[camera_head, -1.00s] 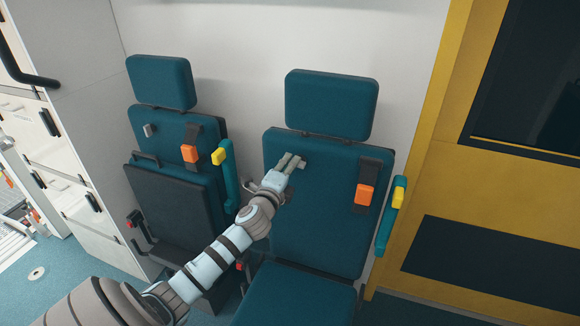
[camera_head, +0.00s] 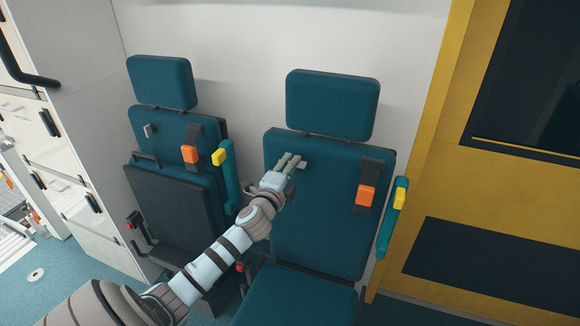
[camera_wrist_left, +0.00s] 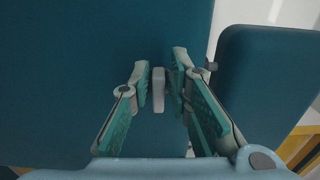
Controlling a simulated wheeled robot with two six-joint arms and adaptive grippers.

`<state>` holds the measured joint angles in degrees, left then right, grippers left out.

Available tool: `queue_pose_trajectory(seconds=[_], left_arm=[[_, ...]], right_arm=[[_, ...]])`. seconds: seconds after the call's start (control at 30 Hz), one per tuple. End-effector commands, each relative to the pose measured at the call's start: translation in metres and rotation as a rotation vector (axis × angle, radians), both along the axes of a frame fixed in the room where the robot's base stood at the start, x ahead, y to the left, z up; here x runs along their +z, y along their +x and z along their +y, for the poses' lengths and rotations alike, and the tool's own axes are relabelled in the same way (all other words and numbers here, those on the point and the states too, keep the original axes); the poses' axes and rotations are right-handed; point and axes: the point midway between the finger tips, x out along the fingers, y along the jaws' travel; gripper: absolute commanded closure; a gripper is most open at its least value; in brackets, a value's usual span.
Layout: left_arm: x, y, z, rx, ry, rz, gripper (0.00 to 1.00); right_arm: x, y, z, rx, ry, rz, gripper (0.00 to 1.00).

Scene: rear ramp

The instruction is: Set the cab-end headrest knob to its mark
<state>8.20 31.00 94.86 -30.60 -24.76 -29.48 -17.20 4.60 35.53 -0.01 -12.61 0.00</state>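Two teal seats stand against the wall. The right seat (camera_head: 318,225) has a small grey headrest knob (camera_wrist_left: 158,90) high on its backrest, below the headrest (camera_head: 332,104). My left gripper (camera_head: 291,161) is at this knob, its fingers pointing at the backrest. In the left wrist view the knob shows between the two fingers (camera_wrist_left: 161,83), with a narrow gap at the right finger; contact on the left side is unclear. The gripper looks open around it. The left seat (camera_head: 170,190) has a similar grey knob (camera_head: 150,131). No mark is readable. My right gripper is not in view.
Orange buckles (camera_head: 366,195) hang on dark straps on both backrests. Teal armrests with yellow tips (camera_head: 400,197) stand at the seats' right sides. A yellow panel (camera_head: 480,195) closes the right side; white cabinets (camera_head: 85,190) stand at the left.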

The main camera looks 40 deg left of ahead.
Motion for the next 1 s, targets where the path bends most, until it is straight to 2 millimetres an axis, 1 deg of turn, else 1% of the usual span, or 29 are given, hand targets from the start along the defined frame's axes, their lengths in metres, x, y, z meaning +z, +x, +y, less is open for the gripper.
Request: queue_pose_trajectory(seconds=[0.33, 0.43, 0.47, 0.57, 0.7, 0.8, 0.9, 1.0], left_arm=[[-0.001, 0.0, 0.0, 0.0, -0.001, 0.002, 0.7], [-0.002, -0.006, -0.002, 0.001, 0.001, 0.004, 0.7], [-0.002, -0.01, -0.003, -0.001, 0.0, 0.003, 0.7], [-0.002, -0.03, -0.011, -0.003, 0.002, 0.004, 0.7], [-0.003, -0.068, -0.024, -0.004, 0.002, 0.006, 0.7], [-0.002, -0.091, -0.033, -0.003, 0.002, 0.005, 0.7], [-0.002, -0.106, -0.038, -0.001, 0.0, 0.003, 0.7], [-0.001, -0.113, -0.04, -0.001, 0.001, 0.001, 0.7]], right_arm=[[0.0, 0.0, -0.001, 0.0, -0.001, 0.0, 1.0], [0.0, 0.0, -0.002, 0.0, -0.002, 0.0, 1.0], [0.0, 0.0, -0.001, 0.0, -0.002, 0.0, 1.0], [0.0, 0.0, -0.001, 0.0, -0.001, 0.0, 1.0], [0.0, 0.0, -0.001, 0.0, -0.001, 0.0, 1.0], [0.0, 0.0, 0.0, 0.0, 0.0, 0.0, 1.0], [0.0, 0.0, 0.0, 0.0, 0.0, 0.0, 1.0], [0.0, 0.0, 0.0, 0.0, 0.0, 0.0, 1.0]])
